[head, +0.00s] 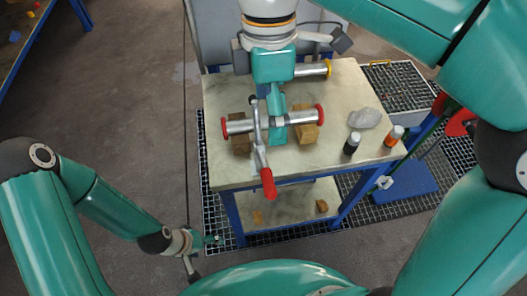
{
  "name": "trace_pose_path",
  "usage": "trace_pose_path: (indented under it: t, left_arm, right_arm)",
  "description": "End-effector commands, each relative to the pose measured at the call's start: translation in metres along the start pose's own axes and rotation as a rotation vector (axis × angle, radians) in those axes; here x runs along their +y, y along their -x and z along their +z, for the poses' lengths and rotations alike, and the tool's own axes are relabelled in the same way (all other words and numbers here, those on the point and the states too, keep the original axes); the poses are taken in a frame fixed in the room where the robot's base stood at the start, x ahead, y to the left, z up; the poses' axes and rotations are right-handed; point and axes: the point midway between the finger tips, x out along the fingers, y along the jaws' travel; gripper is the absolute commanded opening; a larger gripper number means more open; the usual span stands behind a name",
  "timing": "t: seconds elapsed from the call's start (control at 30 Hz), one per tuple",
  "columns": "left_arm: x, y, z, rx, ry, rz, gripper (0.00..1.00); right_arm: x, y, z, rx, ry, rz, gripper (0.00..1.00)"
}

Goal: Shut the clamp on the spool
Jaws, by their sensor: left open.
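The spool (295,118), a steel tube with red end caps, lies across two wooden blocks on the bench. The clamp (258,135) sits at the spool's middle, and its red handle (268,184) points toward the front edge of the bench. I cannot tell whether its band is closed. My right gripper (274,98) comes down from above just behind and beside the clamp; its fingers are seen edge-on and partly hidden, so contact is unclear. My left gripper (203,258) is open and empty, low at the left, off the bench's front left corner.
A second tube (313,70) with a yellow cap lies behind. A grey stone-like lump (364,118), a black bottle (351,143) and an orange bottle (394,136) stand at the right of the bench (225,172). The front left bench top is clear.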

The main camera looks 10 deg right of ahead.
Motion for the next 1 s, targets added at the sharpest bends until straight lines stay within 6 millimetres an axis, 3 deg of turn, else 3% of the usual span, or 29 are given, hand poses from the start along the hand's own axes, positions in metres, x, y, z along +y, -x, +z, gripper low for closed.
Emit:
trace_pose_path:
  t: [0.27,0.7,1.0]
  left_arm:
    - [-0.003,-0.007,0.0,-0.001,0.0,0.0,0.81]
    - [-0.007,-0.019,0.0,0.0,0.0,0.0,0.81]
    - [-0.008,-0.022,0.0,0.0,0.0,0.0,0.81]
  right_arm:
    - [0.001,-0.027,-0.002,-0.003,0.009,-0.003,1.0]
    - [0.001,-0.119,-0.002,-0.004,0.01,-0.005,1.0]
    - [0.001,-0.161,-0.003,-0.004,0.011,-0.003,1.0]
